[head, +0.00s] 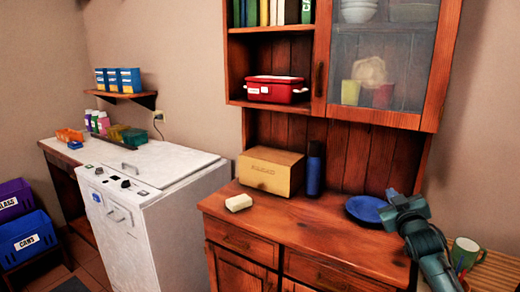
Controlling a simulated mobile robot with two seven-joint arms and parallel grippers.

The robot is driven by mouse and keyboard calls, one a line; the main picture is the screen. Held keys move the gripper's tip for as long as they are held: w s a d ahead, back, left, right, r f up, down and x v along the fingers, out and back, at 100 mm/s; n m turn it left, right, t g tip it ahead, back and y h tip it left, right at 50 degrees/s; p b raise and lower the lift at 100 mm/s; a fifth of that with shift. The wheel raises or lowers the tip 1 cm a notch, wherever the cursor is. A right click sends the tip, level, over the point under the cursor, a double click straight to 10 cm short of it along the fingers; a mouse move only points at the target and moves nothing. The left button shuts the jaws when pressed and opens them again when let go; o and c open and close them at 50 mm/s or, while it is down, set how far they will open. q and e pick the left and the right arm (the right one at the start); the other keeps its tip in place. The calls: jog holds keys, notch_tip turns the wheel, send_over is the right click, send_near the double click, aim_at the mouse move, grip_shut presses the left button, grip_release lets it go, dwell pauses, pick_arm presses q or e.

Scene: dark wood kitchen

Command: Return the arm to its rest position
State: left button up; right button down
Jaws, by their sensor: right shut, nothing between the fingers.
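My right gripper (398,212) shows at the right, at the end of my arm that comes up from the lower right corner. It is shut and empty. In the picture it overlaps the right edge of a blue plate (364,208) on the wooden cabinet's counter (300,230). I cannot tell how far above the counter it is. My left gripper is not in view.
On the counter stand a wooden bread box (270,171), a dark blue bottle (314,170) and a pale block (238,202). A green mug (466,252) stands right of my arm. A white chest appliance (150,205) is left. The counter's front middle is clear.

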jog(key=s+a+f+g+y, duration=0.2)
jog(key=s+a+f, duration=0.4)
jog(key=f, duration=0.4)
jog(key=s+a+f+g+y, duration=0.1)
jog(key=s+a+f+g, duration=0.1)
jog(key=s+a+f, duration=0.5)
jog(key=s+a+f+g+y, duration=0.1)
jog(key=s+a+f, duration=0.3)
jog(key=s, duration=0.9)
jog(key=s+a+f+m+g+y, duration=0.1)
jog(key=s+a+f, duration=0.3)
jog(key=s, duration=0.9)
notch_tip(320, 180, down, 3)
jog(key=shift+s+a+r+g, duration=0.1)
jog(key=shift+s+a+g, duration=0.15)
jog(key=shift+g, duration=0.55)
